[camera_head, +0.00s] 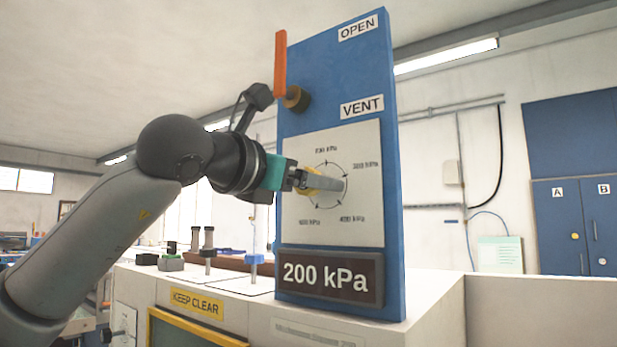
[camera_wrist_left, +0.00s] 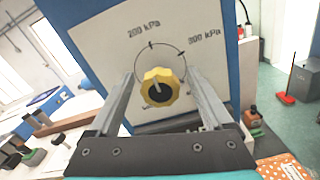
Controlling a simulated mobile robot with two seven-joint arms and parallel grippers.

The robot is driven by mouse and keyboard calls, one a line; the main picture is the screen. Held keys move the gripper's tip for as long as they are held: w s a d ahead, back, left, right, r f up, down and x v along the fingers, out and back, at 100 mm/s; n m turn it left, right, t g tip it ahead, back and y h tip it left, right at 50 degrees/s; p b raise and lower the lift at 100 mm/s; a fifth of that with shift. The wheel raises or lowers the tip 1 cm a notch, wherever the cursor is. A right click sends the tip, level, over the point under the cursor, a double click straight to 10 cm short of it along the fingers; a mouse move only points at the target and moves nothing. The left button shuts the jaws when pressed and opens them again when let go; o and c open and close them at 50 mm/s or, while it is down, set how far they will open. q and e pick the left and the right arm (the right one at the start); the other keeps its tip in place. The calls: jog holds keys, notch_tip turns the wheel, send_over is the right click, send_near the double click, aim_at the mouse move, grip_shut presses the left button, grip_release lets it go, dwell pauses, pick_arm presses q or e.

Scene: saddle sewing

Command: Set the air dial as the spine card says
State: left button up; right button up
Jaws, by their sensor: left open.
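The air dial is a yellow knob (camera_wrist_left: 160,88) on a white plate (camera_head: 358,160) fixed to a blue upright panel (camera_head: 392,200). Around it are kPa marks, including 200 and 300. The display (camera_head: 325,279) below reads "200 kPa". My left gripper (camera_head: 338,187) is at the dial, jaws open, one finger on each side of the knob in the left wrist view (camera_wrist_left: 163,85). I cannot tell whether the fingers touch it. In the head view the gripper mostly hides the knob. I cannot make out a spine card.
An orange lever (camera_head: 280,65) stands upright on the panel near the "OPEN" and "VENT" labels. The panel stands on a white cabinet marked "KEEP CLEAR" (camera_head: 197,303). Small posts (camera_head: 209,240) stand at left. Blue lockers (camera_head: 575,225) are at right.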

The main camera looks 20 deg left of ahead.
pick_arm(q)
grip_shut()
dwell(0.6)
